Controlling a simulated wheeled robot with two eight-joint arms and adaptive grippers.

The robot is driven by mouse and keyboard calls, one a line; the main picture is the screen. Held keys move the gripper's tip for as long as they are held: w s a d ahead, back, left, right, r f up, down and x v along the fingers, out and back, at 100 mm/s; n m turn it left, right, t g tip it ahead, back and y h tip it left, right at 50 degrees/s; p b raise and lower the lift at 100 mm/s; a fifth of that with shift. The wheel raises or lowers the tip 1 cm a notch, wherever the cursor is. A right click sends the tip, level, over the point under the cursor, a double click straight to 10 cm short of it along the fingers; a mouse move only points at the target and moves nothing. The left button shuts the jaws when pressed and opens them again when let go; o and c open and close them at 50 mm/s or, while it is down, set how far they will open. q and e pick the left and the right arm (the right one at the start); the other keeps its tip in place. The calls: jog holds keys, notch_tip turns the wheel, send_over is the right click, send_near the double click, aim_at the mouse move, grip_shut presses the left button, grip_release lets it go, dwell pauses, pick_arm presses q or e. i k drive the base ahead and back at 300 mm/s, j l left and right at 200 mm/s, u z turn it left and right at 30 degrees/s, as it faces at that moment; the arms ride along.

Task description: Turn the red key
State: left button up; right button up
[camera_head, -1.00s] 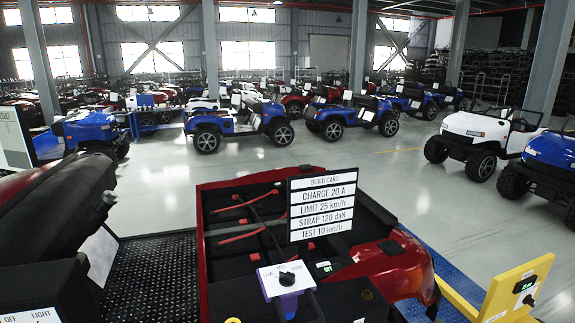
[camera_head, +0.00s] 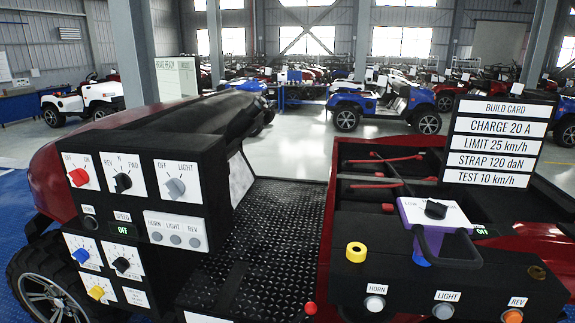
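The red key (camera_head: 79,177) is a red rotary switch on a white plate marked OFF and ON. It sits at the upper left of a black control panel (camera_head: 185,268) on the left of the view. Its pointer appears tilted toward the OFF side, though it is small. Neither of my grippers shows in the head view.
The panel also carries REV/FWD (camera_head: 123,182) and LIGHT (camera_head: 176,187) knobs, plus blue, black and yellow knobs below. A purple-and-white box (camera_head: 435,214) with a black knob and a build card (camera_head: 499,142) stand on the right. A black textured floor (camera_head: 265,225) lies between.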

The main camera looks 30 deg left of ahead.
aim_at(78, 177)
jog(key=u, duration=1.95)
